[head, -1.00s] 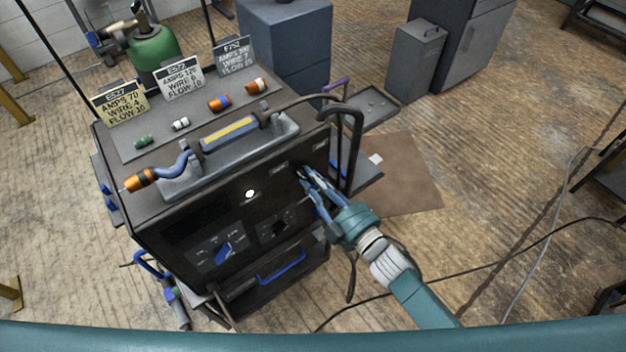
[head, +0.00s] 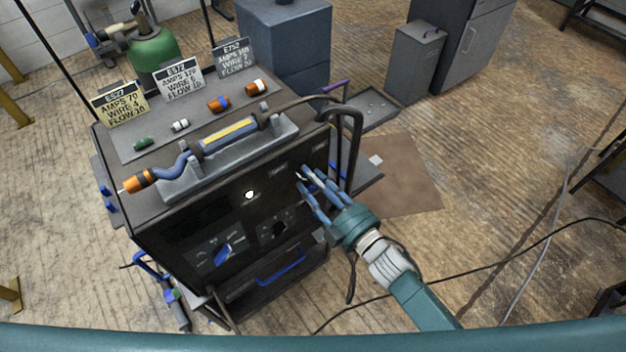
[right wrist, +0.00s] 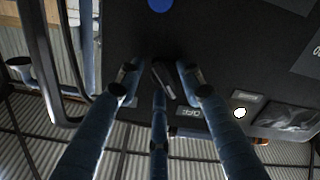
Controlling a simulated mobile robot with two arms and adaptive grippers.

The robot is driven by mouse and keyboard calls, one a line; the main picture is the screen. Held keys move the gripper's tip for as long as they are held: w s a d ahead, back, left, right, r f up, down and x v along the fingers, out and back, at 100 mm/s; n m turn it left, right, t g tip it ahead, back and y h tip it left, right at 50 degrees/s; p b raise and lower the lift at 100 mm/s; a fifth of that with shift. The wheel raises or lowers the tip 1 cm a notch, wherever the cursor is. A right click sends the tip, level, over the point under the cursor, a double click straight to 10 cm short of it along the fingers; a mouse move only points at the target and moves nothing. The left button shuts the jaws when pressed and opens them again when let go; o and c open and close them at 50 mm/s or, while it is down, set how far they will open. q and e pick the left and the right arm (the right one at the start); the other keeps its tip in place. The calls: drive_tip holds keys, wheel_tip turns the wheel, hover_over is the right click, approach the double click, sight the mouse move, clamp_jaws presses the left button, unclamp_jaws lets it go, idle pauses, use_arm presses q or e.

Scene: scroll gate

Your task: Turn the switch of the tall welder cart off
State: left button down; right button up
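The welder cart (head: 190,222) is a tall black box whose front panel faces me. My right gripper (head: 302,183) is at the upper right of this panel. In the right wrist view my right gripper (right wrist: 162,82) has its fingers spread, with a small dark lever-like switch (right wrist: 164,78) between and in front of them. I cannot tell whether a finger touches the switch, or which way it is set. In the head view the fingers hide the switch. A white round light (head: 250,195) shows on the panel and in the right wrist view (right wrist: 240,112). My left gripper is out of view.
The panel also has a blue knob (head: 222,253) and a dark knob (head: 279,228). A torch (head: 228,133) and sign cards (head: 181,79) are on top. Cables cross the floor at right.

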drive_tip(key=v, duration=1.2)
idle(0.3)
drive_tip(key=d+f+m+g+h, duration=0.1)
drive_tip(key=d+f+m+h, duration=0.2)
drive_tip(key=f, duration=0.6)
drive_tip(key=d+f+m+g+h, duration=0.15)
drive_tip(key=d+f, duration=0.25)
drive_tip(key=f, duration=0.4)
drive_tip(key=s+d+f+m+g+h, duration=0.2)
drive_tip(key=s+d+f, duration=0.15)
drive_tip(key=f, duration=0.45)
drive_tip(key=s+d+f+m+g+h, duration=0.1)
drive_tip(key=s+d+f+m+h, duration=0.15)
drive_tip(key=s+f, duration=0.4)
drive_tip(key=s+d+f+m+g, duration=0.1)
drive_tip(key=s+f+g, duration=0.1)
drive_tip(key=s+f, duration=0.3)
drive_tip(key=s+d+f+m+g+h, duration=0.1)
drive_tip(key=s+f+g, duration=0.2)
drive_tip(key=s, duration=0.9)
drive_tip(key=s+f+m+g, duration=0.2)
drive_tip(key=s+f+g, duration=0.1)
drive_tip(key=s+f, duration=0.6)
drive_tip(key=shift+d+h, duration=0.3)
drive_tip(key=shift+d, duration=0.1)
drive_tip(key=shift+c, duration=0.2)
